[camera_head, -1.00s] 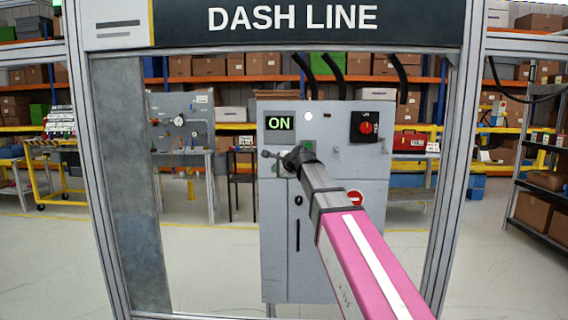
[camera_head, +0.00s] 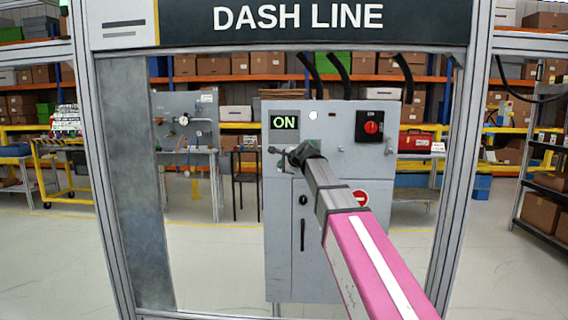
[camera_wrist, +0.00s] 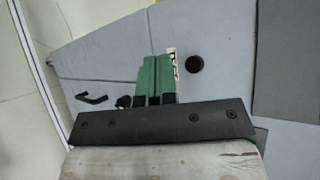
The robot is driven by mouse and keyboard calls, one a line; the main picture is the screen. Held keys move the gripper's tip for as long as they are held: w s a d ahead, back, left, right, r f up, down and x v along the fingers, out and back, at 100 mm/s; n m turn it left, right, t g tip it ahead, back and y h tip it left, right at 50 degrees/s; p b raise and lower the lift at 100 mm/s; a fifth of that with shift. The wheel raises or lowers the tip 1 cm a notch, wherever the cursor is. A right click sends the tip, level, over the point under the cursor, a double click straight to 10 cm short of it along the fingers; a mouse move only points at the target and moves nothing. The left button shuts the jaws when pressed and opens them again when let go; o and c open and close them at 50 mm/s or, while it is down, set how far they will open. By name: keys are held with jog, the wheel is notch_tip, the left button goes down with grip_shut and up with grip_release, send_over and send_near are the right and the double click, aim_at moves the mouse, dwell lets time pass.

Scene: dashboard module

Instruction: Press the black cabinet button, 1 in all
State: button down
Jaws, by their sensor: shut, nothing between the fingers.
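A grey cabinet (camera_head: 345,160) stands upright in the middle of the head view, with a lit ON sign (camera_head: 284,122) at its upper left. My arm reaches to the cabinet's upper left part and covers some of its front there. In the wrist view a round black button (camera_wrist: 194,63) sits on the grey panel beside a small white label. My gripper (camera_wrist: 156,60) is shut and empty, its green fingers side by side. In that picture the button lies just right of the fingertips, apart from them. I cannot make out the button in the head view.
The cabinet also carries a red rotary switch (camera_head: 371,128), a lock and a door handle (camera_head: 302,235). A metal frame (camera_head: 99,200) with a DASH LINE sign surrounds the opening. Black cables rise from the cabinet's top. The floor on both sides of the cabinet looks clear.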

jog(key=shift+w, duration=2.1)
jog(key=shift+w, duration=0.15)
jog(key=shift+w, duration=0.3)
jog(key=shift+w+d, duration=0.1)
jog(key=shift+w, duration=0.3)
dwell(1.0)
jog(key=shift+s, duration=0.85)
jog(key=s, duration=0.5)
dwell(0.5)
